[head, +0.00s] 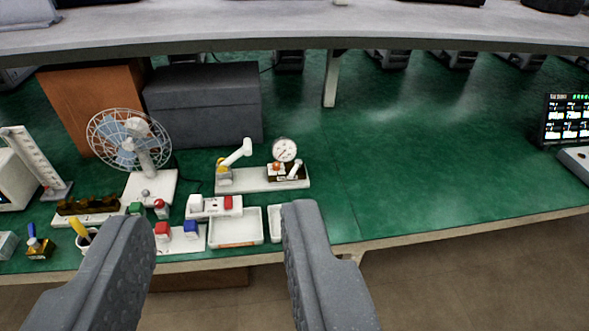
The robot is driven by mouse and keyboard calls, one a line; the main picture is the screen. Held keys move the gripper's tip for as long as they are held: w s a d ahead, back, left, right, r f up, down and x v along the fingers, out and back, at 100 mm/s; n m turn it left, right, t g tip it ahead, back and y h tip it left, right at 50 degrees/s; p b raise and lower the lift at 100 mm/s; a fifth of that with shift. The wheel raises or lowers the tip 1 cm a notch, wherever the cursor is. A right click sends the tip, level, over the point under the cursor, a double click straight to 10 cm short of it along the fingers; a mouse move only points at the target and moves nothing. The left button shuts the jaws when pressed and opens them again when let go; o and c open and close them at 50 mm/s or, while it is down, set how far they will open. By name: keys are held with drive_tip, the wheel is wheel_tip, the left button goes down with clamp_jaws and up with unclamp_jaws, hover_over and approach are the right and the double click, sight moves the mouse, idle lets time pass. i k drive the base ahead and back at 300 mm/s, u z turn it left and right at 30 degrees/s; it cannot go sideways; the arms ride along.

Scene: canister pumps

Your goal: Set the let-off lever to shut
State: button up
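A small pump unit on a white base plate (232,181) stands on the green bench, beyond my gripper. A round white dial gauge (284,150) rises at its right end. A short white lever (296,169) slants up beside the gauge, over a dark block; it looks like the let-off lever, but its setting is too small to tell. A longer white arm (237,153) slants up at the left end over a yellow part. My gripper (218,215) is open and empty, its grey fingers wide apart, well short of the pump unit.
A fan (129,143) stands left of the pump unit, with a grey box (203,104) behind. A white tray (236,230) and small blocks with red and blue caps lie in front. The green bench top (420,160) is clear to the right, up to a screen (567,120).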

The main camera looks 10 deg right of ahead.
sight(298, 163)
drive_tip(key=u, duration=0.5)
drive_tip(key=i, duration=1.35)
drive_tip(key=z, duration=0.55)
